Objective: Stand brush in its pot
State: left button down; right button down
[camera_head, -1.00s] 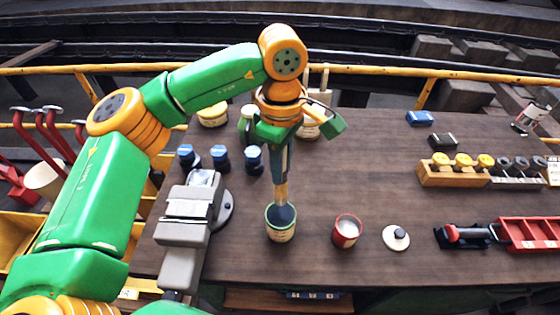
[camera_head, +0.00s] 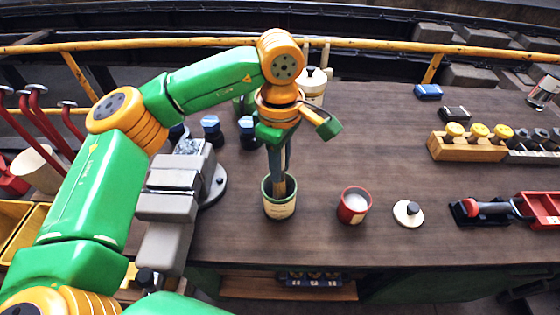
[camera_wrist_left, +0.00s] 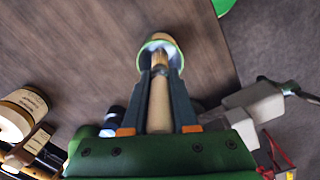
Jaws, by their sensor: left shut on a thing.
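The brush (camera_wrist_left: 159,103) has a pale wooden handle, seen between the fingers in the left wrist view. My left gripper (camera_head: 277,172) is shut on the handle and holds the brush upright, pointing down. The brush's lower end is inside the pot (camera_head: 279,208), a cream-labelled can with a green rim near the front of the bench. The pot also shows in the left wrist view (camera_wrist_left: 153,46) around the brush's end. Whether the bristles touch the bottom is hidden. My right gripper is not in view.
A red tin (camera_head: 353,207) with white contents and a round lid (camera_head: 407,213) stand right of the pot. A grey vice (camera_head: 172,187) stands left. Blue-capped bottles (camera_head: 212,131) are behind. The bench between pot and wooden rack (camera_head: 468,149) is mostly clear.

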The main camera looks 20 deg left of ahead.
pick_arm(q)
jog(key=shift+f, duration=0.2)
jog(key=c, duration=0.6)
grip_release()
notch_tip(320, 180, up, 7)
jog(key=shift+r+b, duration=0.15)
jog(key=shift+b, duration=0.25)
